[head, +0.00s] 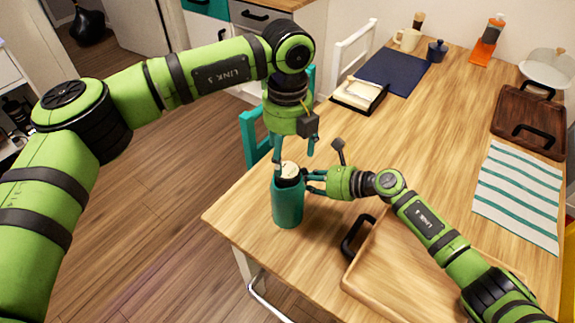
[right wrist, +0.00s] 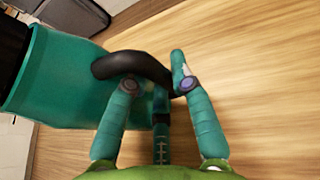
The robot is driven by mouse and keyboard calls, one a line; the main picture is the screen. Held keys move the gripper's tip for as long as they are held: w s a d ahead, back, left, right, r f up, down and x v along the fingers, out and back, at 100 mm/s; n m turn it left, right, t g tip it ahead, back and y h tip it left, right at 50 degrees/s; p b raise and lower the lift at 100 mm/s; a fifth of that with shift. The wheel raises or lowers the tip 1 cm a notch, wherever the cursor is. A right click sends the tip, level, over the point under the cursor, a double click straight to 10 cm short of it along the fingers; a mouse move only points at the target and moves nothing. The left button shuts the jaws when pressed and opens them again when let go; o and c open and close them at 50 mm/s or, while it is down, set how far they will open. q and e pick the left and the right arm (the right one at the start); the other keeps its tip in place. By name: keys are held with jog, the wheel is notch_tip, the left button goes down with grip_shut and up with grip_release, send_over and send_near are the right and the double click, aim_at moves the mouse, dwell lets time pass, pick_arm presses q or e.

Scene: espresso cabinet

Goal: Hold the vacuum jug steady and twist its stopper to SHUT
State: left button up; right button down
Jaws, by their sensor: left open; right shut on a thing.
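The teal vacuum jug (head: 287,205) stands upright near the left edge of the wooden table, with a pale stopper (head: 289,169) on top. My left gripper (head: 294,154) points down just above the stopper, its fingers open and spread to either side. Whether a finger touches the stopper I cannot tell. My right gripper (head: 311,182) comes in from the right and is shut on the jug's black handle. In the right wrist view the handle (right wrist: 135,66) passes between its fingers, with the jug's teal wall (right wrist: 62,80) at left. Any marking on the stopper is too small to read.
A wooden tray (head: 365,285) with black handles lies close to the right of the jug, under my right arm. A striped cloth (head: 518,195), a dark board (head: 530,115) and a blue mat (head: 392,75) lie farther off. A teal chair (head: 255,140) stands behind the left edge.

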aim_at(287, 170)
pick_arm(q)
notch_tip(287, 170, down, 5)
jog(key=shift+f, duration=0.1)
dwell(0.3)
jog(key=c, duration=1.2)
